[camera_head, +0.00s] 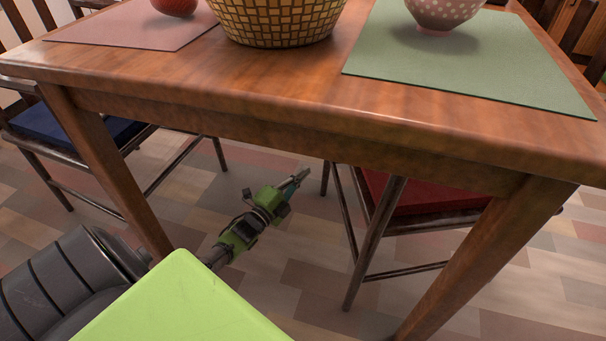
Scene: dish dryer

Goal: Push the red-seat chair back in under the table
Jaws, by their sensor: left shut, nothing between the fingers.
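The wooden table (260,105) fills the upper part of the view, with its near edge running across. The red-seat chair (425,195) shows at the right, partly under the table and seen below its edge. Its dark legs stand on the floor; its backrest is hidden or cannot be made out. My left gripper (299,177) is shut and empty, low beneath the table edge. Its tips point toward the chair's left legs, apart from them in the picture. My right gripper is not in view.
A blue-seat chair (70,128) stands at the left. Near table legs stand at left (108,170) and right (485,265). A woven basket (275,22), a dotted bowl (442,12) and a red round thing (174,6) are on the table. Floor (290,235) around the gripper is clear.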

